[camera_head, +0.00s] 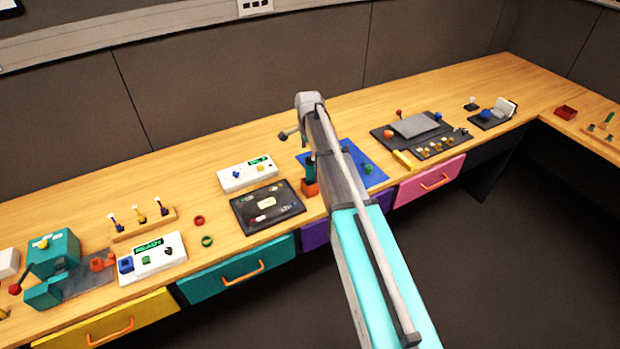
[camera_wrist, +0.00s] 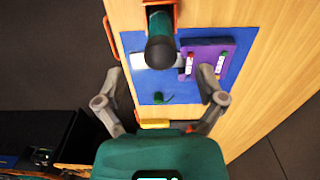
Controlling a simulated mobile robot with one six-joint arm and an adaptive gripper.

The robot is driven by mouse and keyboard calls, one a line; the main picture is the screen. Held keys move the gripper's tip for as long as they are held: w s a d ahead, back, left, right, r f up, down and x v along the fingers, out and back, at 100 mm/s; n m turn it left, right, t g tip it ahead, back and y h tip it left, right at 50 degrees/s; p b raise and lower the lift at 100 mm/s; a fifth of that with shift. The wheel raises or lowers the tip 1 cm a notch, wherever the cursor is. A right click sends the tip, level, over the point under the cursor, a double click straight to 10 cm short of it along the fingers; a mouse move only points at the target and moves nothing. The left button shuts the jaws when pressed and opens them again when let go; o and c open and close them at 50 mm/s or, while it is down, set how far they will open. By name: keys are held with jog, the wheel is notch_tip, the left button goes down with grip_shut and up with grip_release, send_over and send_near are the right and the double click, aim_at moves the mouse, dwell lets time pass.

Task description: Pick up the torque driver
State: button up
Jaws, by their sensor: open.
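The likely torque driver (camera_head: 309,167), with a dark handle, stands upright in an orange holder (camera_head: 310,188) on the bench, beside my arm. In the wrist view, the driver (camera_wrist: 160,53) shows its round dark end and a green band, with the orange holder (camera_wrist: 176,14) around its far part at the top edge. My gripper (camera_wrist: 160,82) is open and empty. Its two fingers are spread to the left and right, and the driver's end appears between and above them, apart from both. In the head view my arm hides the gripper.
A blue mat (camera_head: 374,176) lies beside the holder; the wrist view shows a purple block (camera_wrist: 207,58) on it. A black panel (camera_head: 285,207) and a white box (camera_head: 247,174) stand left of the holder. A dark tray (camera_head: 384,145) lies right. Drawers (camera_head: 240,268) line the front.

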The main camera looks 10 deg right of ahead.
aim_at(310, 165)
jog(key=shift+f+b, duration=0.85)
jog(key=shift+f, duration=0.3)
jog(key=shift+w+d+f+b, duration=0.1)
jog(key=shift+d+f+b, duration=0.05)
jog(key=shift+f+b, duration=1.15)
jog(key=shift+d+f+b, duration=0.1)
jog(key=shift+f+b, duration=1.2)
jog(key=c, duration=1.2)
jog(key=shift+r, duration=0.25)
notch_tip(310, 165, up, 10)
jog(key=p, duration=1)
jog(key=shift+f, duration=0.2)
